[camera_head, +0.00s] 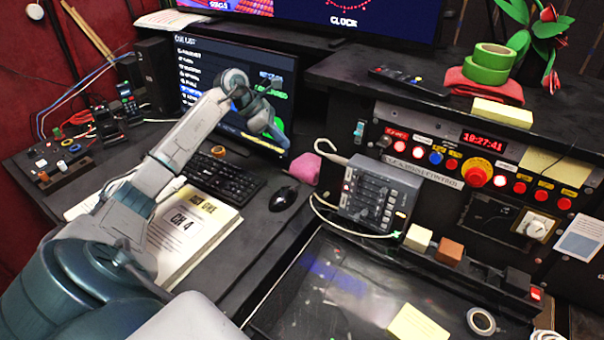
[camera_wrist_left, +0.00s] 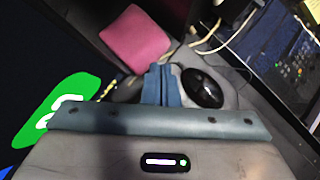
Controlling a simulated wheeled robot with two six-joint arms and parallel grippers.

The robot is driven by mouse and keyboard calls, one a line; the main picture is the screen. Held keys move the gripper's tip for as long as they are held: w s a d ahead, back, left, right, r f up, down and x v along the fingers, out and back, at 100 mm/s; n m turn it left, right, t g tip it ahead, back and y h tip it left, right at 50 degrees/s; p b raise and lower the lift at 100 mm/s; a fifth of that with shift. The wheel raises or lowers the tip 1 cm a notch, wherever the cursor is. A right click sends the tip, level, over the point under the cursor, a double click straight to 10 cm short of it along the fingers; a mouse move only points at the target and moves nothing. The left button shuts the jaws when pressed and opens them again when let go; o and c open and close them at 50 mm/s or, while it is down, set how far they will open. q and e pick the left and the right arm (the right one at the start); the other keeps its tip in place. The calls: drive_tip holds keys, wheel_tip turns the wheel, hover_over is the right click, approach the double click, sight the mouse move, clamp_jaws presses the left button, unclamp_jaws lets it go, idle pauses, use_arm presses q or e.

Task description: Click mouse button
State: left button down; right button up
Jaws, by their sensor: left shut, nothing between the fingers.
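A black computer mouse (camera_head: 284,198) lies on the dark desk, to the right of the keyboard (camera_head: 222,178). It also shows in the left wrist view (camera_wrist_left: 203,89), just right of my fingertips. My left gripper (camera_head: 278,138) is in front of the monitor, above and behind the mouse in the head view. In the left wrist view my left gripper (camera_wrist_left: 162,84) has its two blue fingers together with nothing between them. I cannot tell how high the fingertips are above the desk. My right gripper is not in view.
A pink block (camera_head: 304,168) stands just behind the mouse. The monitor (camera_head: 205,75) is close behind my left gripper. A grey button box (camera_head: 380,192) with a pale cable is to the right. A binder (camera_head: 210,225) lies in front of the keyboard.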

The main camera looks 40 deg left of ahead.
use_arm(q)
drive_tip(key=b, duration=0.2)
hover_over(286, 186)
drive_tip(key=w+a, duration=0.2)
drive_tip(key=a, duration=0.1)
drive_tip(key=f, duration=0.5)
drive_tip(key=shift+s+f, duration=0.25)
drive_tip(key=shift+f, duration=0.1)
drive_tip(key=shift+s+d+f+b, duration=0.3)
drive_tip(key=shift+d+f+b, duration=0.1)
drive_tip(key=shift+f, duration=0.2)
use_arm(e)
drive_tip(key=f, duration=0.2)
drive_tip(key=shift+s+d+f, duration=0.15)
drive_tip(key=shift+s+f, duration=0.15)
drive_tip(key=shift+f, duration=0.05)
use_arm(q)
drive_tip(key=shift+s, duration=0.1)
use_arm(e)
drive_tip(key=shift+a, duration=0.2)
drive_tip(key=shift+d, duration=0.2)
